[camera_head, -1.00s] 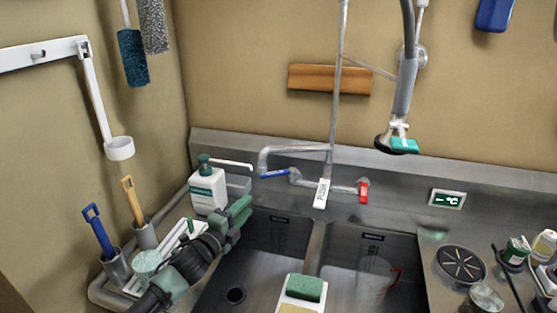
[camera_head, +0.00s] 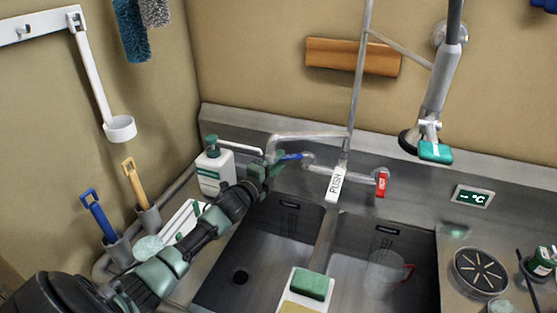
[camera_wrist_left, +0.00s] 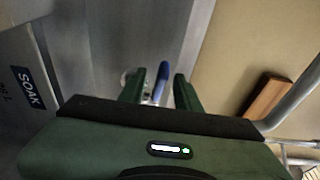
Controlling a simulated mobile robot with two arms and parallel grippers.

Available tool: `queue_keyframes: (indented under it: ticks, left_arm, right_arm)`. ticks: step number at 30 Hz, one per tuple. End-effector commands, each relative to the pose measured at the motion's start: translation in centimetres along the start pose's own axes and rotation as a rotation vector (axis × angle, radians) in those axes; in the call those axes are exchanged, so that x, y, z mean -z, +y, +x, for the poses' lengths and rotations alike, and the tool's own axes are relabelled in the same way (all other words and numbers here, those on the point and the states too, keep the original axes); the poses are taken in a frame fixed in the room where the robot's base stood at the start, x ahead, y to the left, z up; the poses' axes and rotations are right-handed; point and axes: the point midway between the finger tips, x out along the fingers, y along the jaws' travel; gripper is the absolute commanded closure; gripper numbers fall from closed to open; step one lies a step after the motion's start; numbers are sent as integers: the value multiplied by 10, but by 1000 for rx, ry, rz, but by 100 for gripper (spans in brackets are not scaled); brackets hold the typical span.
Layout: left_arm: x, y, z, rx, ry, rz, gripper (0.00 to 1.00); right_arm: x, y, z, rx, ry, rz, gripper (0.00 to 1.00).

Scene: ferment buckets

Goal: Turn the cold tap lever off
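The blue cold tap lever (camera_head: 293,156) sits on the left of the tap body (camera_head: 325,171) above the sink. A red lever (camera_head: 382,185) is on its right end. My left gripper (camera_head: 274,164) is at the left end of the blue lever in the head view. In the left wrist view the gripper (camera_wrist_left: 158,88) has its two dark green fingers apart. The blue lever (camera_wrist_left: 162,72) shows upright in the gap between them, with space on both sides. Whether a finger touches it is not clear. My right gripper is not in view.
A white pump bottle (camera_head: 212,174) stands just left of my left gripper. The spout pipe (camera_head: 300,137) passes above the blue lever. A white PUSH lever (camera_head: 335,184) hangs mid-tap. Two sink basins (camera_head: 322,240) lie below, with a green sponge (camera_head: 311,285) on a holder.

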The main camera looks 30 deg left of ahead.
Motion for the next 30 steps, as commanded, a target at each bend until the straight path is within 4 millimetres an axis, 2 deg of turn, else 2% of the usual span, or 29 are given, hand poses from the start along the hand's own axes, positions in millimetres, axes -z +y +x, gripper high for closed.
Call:
queue_keyframes:
  ticks: [9,10,13,14,30]
  left_arm:
    - [1,0,4,0,1,0,67]
    - [0,0,4,0,1,0,70]
    - [0,0,4,0,1,0,98]
    - [0,0,4,0,1,0,100]
    - [0,0,4,-1,0,0,100]
  right_arm:
    - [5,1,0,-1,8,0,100]
    - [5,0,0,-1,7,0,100]
    - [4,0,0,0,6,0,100]
    - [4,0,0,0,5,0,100]
    - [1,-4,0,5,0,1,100]
